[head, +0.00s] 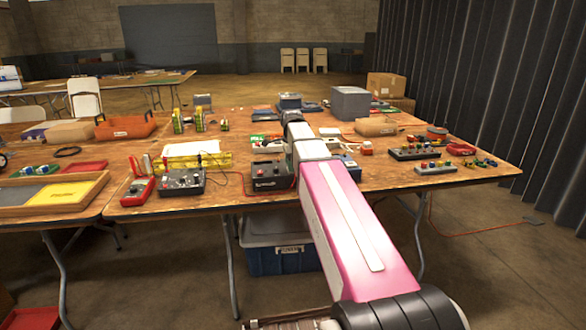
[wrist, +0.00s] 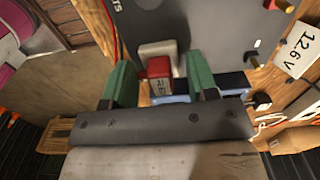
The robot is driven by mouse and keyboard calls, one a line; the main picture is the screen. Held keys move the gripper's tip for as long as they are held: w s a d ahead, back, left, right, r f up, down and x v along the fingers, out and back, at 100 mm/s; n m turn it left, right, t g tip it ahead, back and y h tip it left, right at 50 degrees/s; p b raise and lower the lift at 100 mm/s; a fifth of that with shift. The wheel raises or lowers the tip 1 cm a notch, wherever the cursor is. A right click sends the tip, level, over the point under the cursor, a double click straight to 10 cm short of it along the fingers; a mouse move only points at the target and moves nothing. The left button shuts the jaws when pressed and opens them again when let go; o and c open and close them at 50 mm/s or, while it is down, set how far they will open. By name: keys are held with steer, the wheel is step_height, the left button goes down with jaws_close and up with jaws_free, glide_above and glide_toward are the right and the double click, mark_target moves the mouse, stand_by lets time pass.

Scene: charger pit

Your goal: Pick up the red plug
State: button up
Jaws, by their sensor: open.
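The red plug (wrist: 158,70) shows in the wrist view between the two green fingers of my gripper (wrist: 158,78). A small label with lettering is on its near face, and a pale grey block (wrist: 158,48) adjoins its far side. My gripper is open, with visible gaps between the plug and both fingers. I cannot tell how far the fingertips reach down beside it. A dark grey unit (wrist: 205,22) with white lettering lies just beyond the fingers. In the head view my arm covers this spot, and I cannot make out the plug or fingertips there.
In the head view, a dark charger box (head: 270,177) stands left of my arm. A grey bin (head: 350,103) and a terminal strip (head: 415,153) are to the right.

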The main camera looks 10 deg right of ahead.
jaws_close()
steer(key=shift+r, duration=0.15)
